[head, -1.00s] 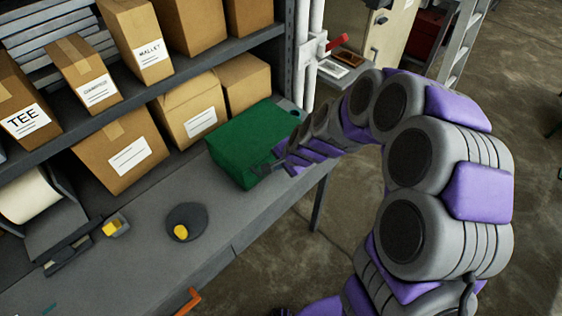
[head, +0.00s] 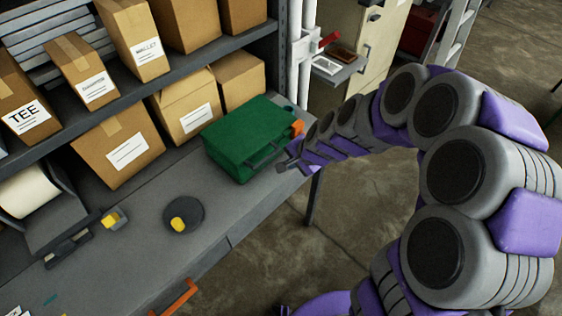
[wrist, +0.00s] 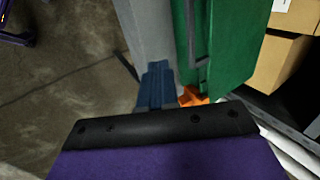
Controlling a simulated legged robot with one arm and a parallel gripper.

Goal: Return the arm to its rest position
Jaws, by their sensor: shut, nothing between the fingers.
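My gripper (head: 283,167) is at the end of my purple and grey arm, just right of the green case (head: 228,142) and near the right end of the workbench. In the wrist view my gripper (wrist: 156,85) shows its blue-grey fingers together with nothing between them. The green case (wrist: 233,45) stands beside the fingers there, with a dark handle on its near side. In the head view the handle is clear of the fingertips by a small gap. My arm curves from the lower right up and over to the bench.
The grey workbench (head: 150,235) holds a dark round dish (head: 184,217) with a yellow piece and a small yellow item (head: 113,217). Cardboard boxes (head: 117,150) fill the shelf side. An orange part (head: 297,128) is at the case's right end. Open concrete floor (head: 350,205) lies right of the bench.

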